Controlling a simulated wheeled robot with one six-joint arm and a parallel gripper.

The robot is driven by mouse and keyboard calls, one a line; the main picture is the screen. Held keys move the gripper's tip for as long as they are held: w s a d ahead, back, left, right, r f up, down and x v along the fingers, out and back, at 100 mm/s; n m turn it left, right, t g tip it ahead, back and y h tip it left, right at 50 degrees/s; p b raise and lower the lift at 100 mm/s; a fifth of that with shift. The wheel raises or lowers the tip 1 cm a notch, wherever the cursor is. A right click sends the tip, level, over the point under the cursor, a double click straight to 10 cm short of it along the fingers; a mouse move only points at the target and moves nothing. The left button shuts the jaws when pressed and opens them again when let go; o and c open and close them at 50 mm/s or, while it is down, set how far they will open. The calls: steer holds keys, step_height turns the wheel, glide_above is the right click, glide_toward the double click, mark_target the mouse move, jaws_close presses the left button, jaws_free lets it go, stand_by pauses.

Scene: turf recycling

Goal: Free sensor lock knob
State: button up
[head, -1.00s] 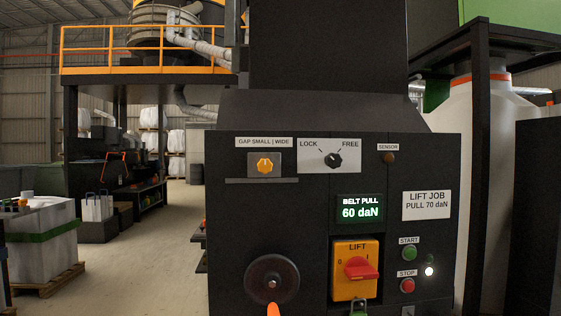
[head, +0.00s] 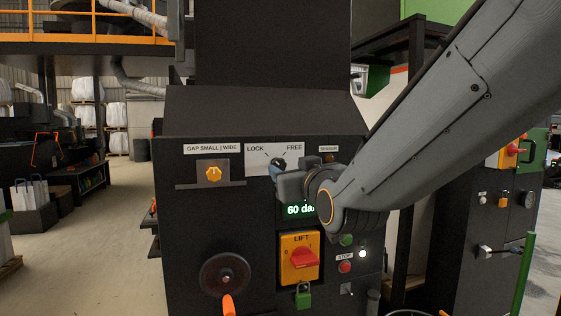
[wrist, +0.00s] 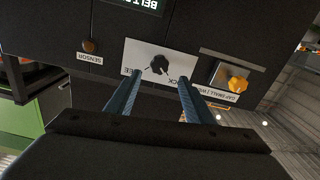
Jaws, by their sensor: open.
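The sensor lock knob (head: 277,163) is a small black knob on a white plate (head: 257,160) marked LOCK and FREE, on the dark machine front. In the wrist view, which is turned over, the knob (wrist: 157,66) lies between and beyond my fingertips. My gripper (wrist: 160,78) is open, with its two blue fingers pointing at the plate and nothing held. In the head view my gripper (head: 280,170) is at the plate and partly covers the knob. I cannot tell which mark the knob points to, nor whether the fingers touch it. The sensor lamp (head: 329,157) looks dark.
An orange gap knob (head: 213,174) sits left of the plate. Below are a handwheel (head: 225,275), the red lift switch (head: 305,257) with a green padlock (head: 304,297), and a red stop button (head: 345,267). My arm partly covers the 60 daN display (head: 300,210).

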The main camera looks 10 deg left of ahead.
mark_target(280, 165)
steer(key=shift+p+x, duration=1.35)
steer(key=shift+x, duration=2.25)
steer(key=shift+d+f, duration=0.15)
steer(key=c, duration=1)
steer(key=shift+c, duration=0.2)
